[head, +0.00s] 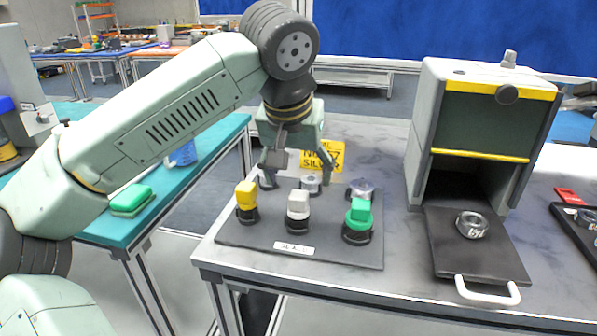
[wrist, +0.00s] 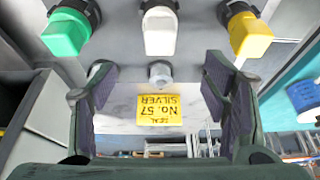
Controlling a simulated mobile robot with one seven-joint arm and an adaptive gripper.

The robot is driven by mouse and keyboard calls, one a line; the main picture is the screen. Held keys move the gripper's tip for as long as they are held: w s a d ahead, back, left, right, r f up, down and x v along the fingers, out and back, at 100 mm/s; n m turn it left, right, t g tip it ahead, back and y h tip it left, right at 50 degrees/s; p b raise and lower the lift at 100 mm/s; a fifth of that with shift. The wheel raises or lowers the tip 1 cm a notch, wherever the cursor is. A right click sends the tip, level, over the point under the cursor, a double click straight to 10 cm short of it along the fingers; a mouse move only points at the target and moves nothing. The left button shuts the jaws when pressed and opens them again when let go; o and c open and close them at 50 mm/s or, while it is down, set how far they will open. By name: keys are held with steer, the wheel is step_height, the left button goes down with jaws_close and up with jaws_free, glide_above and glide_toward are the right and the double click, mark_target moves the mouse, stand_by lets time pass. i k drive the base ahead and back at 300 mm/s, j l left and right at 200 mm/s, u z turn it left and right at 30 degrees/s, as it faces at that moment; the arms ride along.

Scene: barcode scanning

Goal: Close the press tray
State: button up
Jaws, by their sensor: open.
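The press (head: 478,125) stands at the right of the grey table, a box with yellow edge strips. Its dark tray (head: 474,262) is pulled out at the front, with a white handle (head: 487,291) at its near edge. A round metal part (head: 472,225) lies on the tray. My gripper (head: 298,182) is open and empty, pointing down behind the row of coloured-top stamps, well left of the press. In the wrist view, my gripper (wrist: 160,95) has its fingers spread, with a small metal piece (wrist: 160,73) between them in the picture; contact cannot be told.
A dark mat (head: 252,241) holds yellow (head: 246,195), white (head: 298,203) and green (head: 359,212) topped stamps. A yellow card (head: 324,156) reads No. 57 SILVER. A black tray (head: 577,228) and red object (head: 568,196) lie right of the press. Bare table shows between mat and press.

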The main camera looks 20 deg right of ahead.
mark_target(494, 257)
steer(key=z, duration=1.45)
